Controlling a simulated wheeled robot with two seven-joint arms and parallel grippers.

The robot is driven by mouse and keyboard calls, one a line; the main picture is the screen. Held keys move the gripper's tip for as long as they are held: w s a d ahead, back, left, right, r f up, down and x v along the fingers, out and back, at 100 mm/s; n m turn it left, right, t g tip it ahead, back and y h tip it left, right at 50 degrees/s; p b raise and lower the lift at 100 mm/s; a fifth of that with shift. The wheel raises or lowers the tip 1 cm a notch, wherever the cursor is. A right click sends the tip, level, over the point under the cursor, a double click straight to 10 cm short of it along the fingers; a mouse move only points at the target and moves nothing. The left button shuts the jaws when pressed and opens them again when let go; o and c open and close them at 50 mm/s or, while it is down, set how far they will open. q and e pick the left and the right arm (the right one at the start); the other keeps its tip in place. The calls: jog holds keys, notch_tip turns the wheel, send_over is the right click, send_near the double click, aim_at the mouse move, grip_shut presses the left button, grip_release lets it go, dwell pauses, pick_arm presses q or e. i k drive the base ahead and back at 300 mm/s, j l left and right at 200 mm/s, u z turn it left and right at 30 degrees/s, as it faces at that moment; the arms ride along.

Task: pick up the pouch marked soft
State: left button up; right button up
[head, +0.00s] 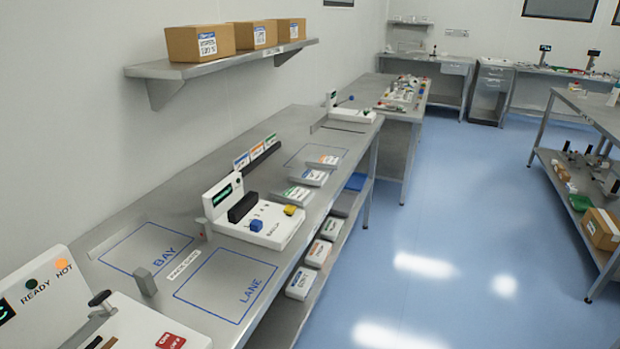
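Several white packs with coloured labels are in the head view. Three lie on the bench: an orange-striped pack (325,161), a blue-striped pack (310,177) and a green-striped pack (293,196). Three more lie on the shelf below: an orange-striped pack (318,253), a green-striped pack (331,229) and a blue-striped pack (301,283) with large dark letters. The print is too small or blurred to tell which one is marked soft. Neither of my grippers is in view.
A white machine marked BATCH (260,222) stands on the bench (190,190). Another machine (62,300) is at the near left. The outlined BAY and LANE areas are empty. A wall shelf (215,62) holds three cartons. The blue floor (450,220) to the right is clear.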

aim_at(314, 177)
jog(key=u, duration=0.35)
jog(key=i+l+u, duration=0.15)
jog(key=u, duration=0.2)
jog(key=i+l+u, duration=0.1)
jog(key=u, duration=0.3)
jog(key=i+l+u, duration=0.1)
jog(key=l+u, duration=0.25)
jog(key=i+l+u, duration=0.15)
jog(key=l, duration=0.35)
jog(key=i+l+u, duration=0.15)
jog(key=l, duration=0.35)
jog(key=i+l+u, duration=0.15)
jog(key=l, duration=0.4)
jog(key=l+u, duration=0.2)
jog(key=l, duration=0.35)
jog(key=i+l, duration=0.1)
jog(key=l, duration=0.6)
